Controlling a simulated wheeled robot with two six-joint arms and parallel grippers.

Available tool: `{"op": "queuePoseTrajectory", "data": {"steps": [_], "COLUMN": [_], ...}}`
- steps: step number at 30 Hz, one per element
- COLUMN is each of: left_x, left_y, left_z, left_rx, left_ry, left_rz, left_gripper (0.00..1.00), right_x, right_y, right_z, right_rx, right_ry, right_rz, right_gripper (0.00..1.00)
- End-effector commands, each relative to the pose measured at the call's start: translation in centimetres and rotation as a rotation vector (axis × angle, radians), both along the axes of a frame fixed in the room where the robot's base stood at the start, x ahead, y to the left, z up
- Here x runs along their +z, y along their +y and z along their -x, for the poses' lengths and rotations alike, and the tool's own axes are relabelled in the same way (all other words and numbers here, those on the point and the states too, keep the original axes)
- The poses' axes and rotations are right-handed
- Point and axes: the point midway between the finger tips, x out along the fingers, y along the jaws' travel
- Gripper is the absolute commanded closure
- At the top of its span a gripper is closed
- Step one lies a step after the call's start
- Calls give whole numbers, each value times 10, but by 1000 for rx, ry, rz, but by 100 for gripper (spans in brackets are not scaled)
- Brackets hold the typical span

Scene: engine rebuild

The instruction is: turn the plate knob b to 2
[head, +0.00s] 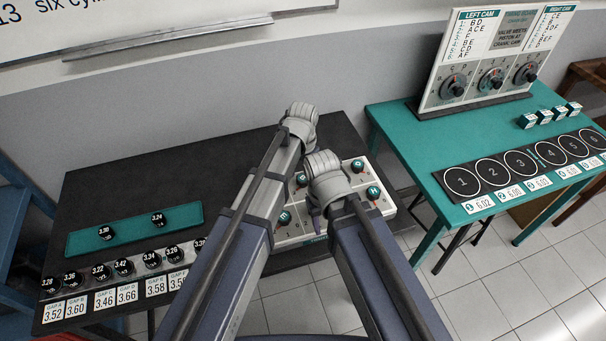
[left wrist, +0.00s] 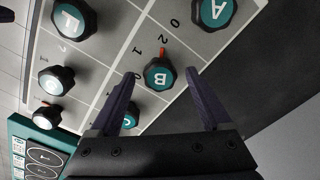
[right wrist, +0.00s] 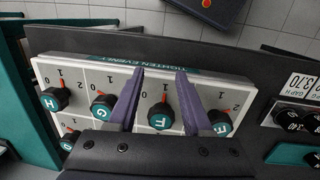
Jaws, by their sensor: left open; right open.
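The plate knob B (left wrist: 161,75) is a black knob with a teal cap in the left wrist view. My left gripper (left wrist: 161,79) is open, one finger on each side of knob B; contact cannot be told. The white knob plate (head: 388,208) is partly hidden by my arms in the head view. My right gripper (right wrist: 160,76) is open over the plate, its fingers beside knob F (right wrist: 162,116).
Knob A (left wrist: 213,9) and knob C (left wrist: 131,117) are near knob B. Knobs G (right wrist: 103,107), H (right wrist: 55,98) and E (right wrist: 219,123) flank knob F. A dark table (head: 135,200) bears gap parts; a teal table (head: 400,130) stands right.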

Motion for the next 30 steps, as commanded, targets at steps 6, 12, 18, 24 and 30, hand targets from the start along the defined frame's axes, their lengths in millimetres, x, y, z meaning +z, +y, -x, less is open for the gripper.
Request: {"op": "queuePoseTrajectory", "data": {"steps": [6, 12, 18, 24, 30], "left_x": [1, 12, 36, 63, 78], "left_y": [0, 0, 0, 0, 0], "left_z": [0, 0, 0, 0, 0], "left_rx": [0, 0, 0, 0, 0], "left_ry": [0, 0, 0, 0, 0], "left_rz": [0, 0, 0, 0, 0], "left_gripper": [19, 19, 19, 19, 19], "right_x": [1, 12, 36, 63, 78], "right_y": [0, 0, 0, 0, 0], "right_z": [0, 0, 0, 0, 0], "right_rx": [0, 0, 1, 2, 2], "right_ry": [0, 0, 0, 0, 0], "right_rz": [0, 0, 0, 0, 0], "right_gripper": [50, 50, 50, 50, 50]}}
